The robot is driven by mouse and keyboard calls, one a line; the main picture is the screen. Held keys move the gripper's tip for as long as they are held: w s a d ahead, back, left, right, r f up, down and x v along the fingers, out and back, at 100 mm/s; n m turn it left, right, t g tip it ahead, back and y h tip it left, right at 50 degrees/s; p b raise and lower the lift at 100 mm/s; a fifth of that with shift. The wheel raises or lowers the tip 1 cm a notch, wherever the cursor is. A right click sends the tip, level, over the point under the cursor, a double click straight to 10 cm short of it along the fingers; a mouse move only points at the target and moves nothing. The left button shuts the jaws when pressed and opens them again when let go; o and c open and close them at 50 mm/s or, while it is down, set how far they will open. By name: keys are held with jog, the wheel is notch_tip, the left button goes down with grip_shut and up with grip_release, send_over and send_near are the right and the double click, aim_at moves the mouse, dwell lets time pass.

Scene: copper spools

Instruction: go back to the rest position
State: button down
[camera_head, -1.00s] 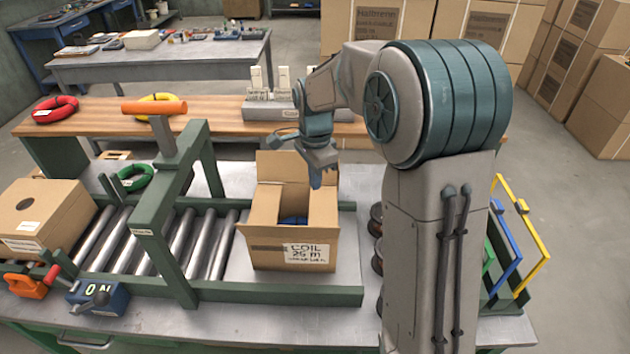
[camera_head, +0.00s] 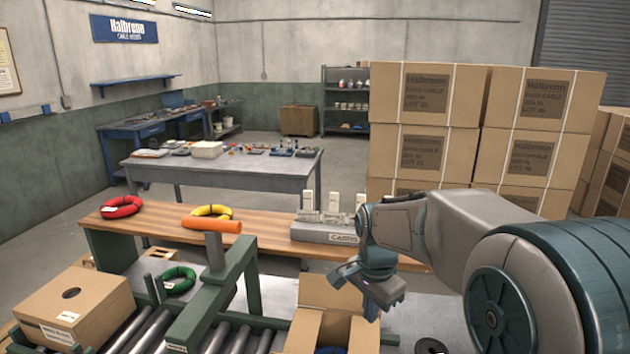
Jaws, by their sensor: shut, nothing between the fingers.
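My gripper (camera_head: 371,308) is shut and empty. It hangs just above and to the right of the open cardboard box (camera_head: 308,330) on the roller conveyor, apart from it as far as I can tell. The box's flaps stand open and its lower part is cut off by the picture's bottom edge. A little of a dark blue coil (camera_head: 328,350) shows inside it. My arm reaches in from the right side of the picture.
A closed carton (camera_head: 85,310) sits at the left. Red (camera_head: 121,207), yellow (camera_head: 212,211) and green (camera_head: 179,280) coils lie behind. Large stacked boxes (camera_head: 425,92) stand at the back right.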

jog(key=s+d+n+t+b, duration=0.2)
jog(key=s+n, duration=0.9)
jog(key=s, duration=0.8)
jog(key=shift+d+t, duration=0.5)
jog(key=shift+d, duration=0.25)
